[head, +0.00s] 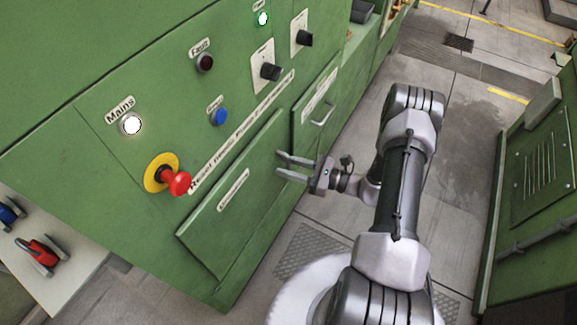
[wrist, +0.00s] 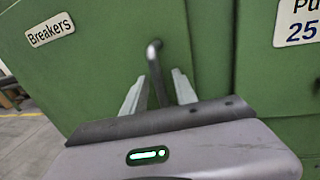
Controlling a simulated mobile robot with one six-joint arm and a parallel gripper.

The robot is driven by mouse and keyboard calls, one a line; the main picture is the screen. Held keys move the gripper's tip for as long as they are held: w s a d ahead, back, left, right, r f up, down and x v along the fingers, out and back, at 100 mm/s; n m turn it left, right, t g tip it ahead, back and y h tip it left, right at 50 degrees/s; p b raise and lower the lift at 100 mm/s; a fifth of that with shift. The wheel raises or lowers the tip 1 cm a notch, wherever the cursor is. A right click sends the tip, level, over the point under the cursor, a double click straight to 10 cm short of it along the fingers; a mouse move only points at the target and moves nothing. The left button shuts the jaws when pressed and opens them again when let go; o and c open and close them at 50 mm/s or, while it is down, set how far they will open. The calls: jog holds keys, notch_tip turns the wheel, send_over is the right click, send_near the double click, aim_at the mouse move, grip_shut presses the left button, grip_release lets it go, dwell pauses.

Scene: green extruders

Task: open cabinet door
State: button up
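The green cabinet door labelled "Breakers" (head: 236,206) is closed or nearly flush in the head view. It also fills much of the wrist view (wrist: 100,70). Its dark bar handle (wrist: 154,52) stands near the door's right edge in the wrist view. My gripper (head: 279,164) is at the right end of this door in the head view, which hides the handle there. In the wrist view, the two fingers of my gripper (wrist: 158,78) are apart, one on each side of the handle, with gaps visible. The lower part of the handle is hidden by the gripper body.
A second green door (head: 313,101) with its own handle (head: 323,115) adjoins at the right. A red emergency stop knob (head: 180,183) sticks out above the Breakers door. Another green cabinet (head: 536,190) stands at the right, with bare floor (head: 465,150) between.

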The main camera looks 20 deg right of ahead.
grip_shut()
dwell(1.3)
